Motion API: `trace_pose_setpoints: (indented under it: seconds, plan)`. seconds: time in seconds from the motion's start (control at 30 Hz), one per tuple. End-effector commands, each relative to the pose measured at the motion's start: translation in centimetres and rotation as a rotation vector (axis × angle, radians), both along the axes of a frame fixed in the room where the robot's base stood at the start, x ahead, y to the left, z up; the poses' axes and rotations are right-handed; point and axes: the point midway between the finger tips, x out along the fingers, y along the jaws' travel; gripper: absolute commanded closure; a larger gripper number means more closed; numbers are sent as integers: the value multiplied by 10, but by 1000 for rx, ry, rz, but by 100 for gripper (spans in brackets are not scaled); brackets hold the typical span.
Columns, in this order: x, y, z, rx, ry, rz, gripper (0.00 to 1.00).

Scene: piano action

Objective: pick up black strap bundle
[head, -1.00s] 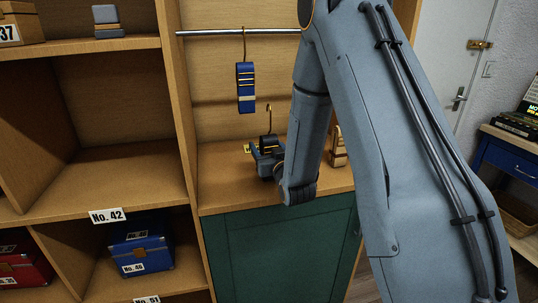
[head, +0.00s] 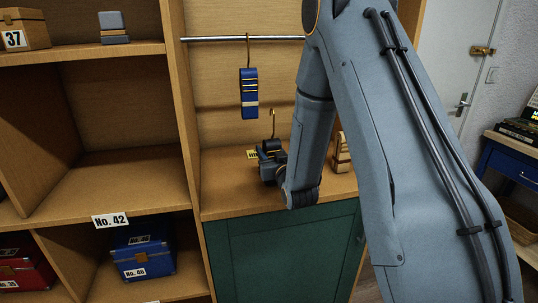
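The black strap bundle (head: 270,146) is at the cabinet's wooden top, with a thin gold hook (head: 273,122) rising from it. It is small and largely hidden by my gripper. My gripper (head: 266,157) is right at the bundle, at the end of my grey arm. Its fingers are dark against the dark bundle, so I cannot tell whether they are closed on it. I also cannot tell whether the bundle rests on the surface or is just above it.
A blue strap bundle (head: 249,93) hangs from a metal rail (head: 215,39) above. A tan strap bundle (head: 342,152) stands to the right, partly behind my arm. Shelves with boxes, including a blue case (head: 143,258), are at left. A green cabinet door (head: 280,250) is below.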

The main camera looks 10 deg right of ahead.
Motion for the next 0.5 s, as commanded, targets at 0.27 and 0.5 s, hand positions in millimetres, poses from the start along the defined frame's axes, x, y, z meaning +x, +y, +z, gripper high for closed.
trace_pose_setpoints:
  seconds: [0.27,0.5]
  plan:
    - [1,0,25,0,-5,0,89]
    - [-42,-4,29,0,1,-2,89]
